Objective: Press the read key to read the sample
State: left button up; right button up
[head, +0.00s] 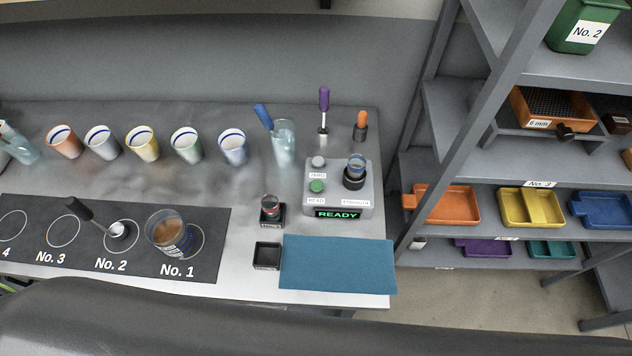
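The grey meter (340,187) stands on the right part of the bench. Its green read key (317,187) sits above the READ label, and a grey zero key (319,162) is above it. The lit display (338,214) says READY in green. A small clear cup (356,163) with a blue rim sits in the black holder (354,181) at the meter's right side, above the STRENGTH label. Neither of my grippers shows in the head view, and nothing touches the read key.
A teal mat (337,264) lies in front of the meter. A black stand with a reddish top (271,208) is left of it. A glass with a blue-handled tool (284,145) and a purple-handled tool (323,107) stand behind. Shelves with trays (446,204) rise to the right.

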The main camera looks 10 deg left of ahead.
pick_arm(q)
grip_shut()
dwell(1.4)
